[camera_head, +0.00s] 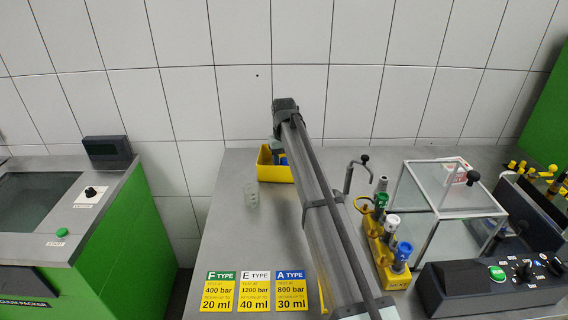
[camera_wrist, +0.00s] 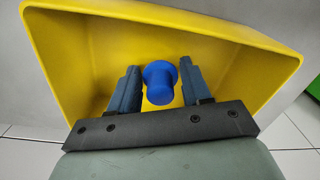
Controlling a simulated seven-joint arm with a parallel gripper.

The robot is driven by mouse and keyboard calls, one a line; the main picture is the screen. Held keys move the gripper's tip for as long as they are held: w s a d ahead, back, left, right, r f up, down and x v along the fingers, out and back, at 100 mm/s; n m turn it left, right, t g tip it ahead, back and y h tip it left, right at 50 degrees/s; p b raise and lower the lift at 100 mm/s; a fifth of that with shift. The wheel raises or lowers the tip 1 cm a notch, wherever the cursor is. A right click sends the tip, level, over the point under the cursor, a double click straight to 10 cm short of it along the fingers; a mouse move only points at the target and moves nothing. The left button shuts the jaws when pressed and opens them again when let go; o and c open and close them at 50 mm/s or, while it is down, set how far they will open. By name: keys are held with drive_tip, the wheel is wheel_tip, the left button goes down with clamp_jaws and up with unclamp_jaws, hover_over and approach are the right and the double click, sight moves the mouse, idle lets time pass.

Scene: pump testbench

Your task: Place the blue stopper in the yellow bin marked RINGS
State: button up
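The yellow bin (camera_head: 278,173) stands at the back of the bench, beneath the end of my arm. It fills most of the wrist view (camera_wrist: 75,45). No RINGS marking is readable on it. My gripper (camera_wrist: 161,82) is over the bin's opening, with its two dark blue fingers apart by about the width of the stopper's flange. In the head view the arm hides most of the gripper, and the stopper cannot be made out clearly.
A yellow rack (camera_head: 383,250) with green, white and blue-topped parts is on the right, beside a clear box (camera_head: 447,192) and control panel (camera_head: 492,290). Three type cards (camera_head: 254,291) lie at the front.

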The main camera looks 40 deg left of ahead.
sight(284, 158)
drive_tip(key=shift+o, duration=1.3)
wheel_tip(284, 158, up, 12)
drive_tip(key=shift+r, duration=0.2)
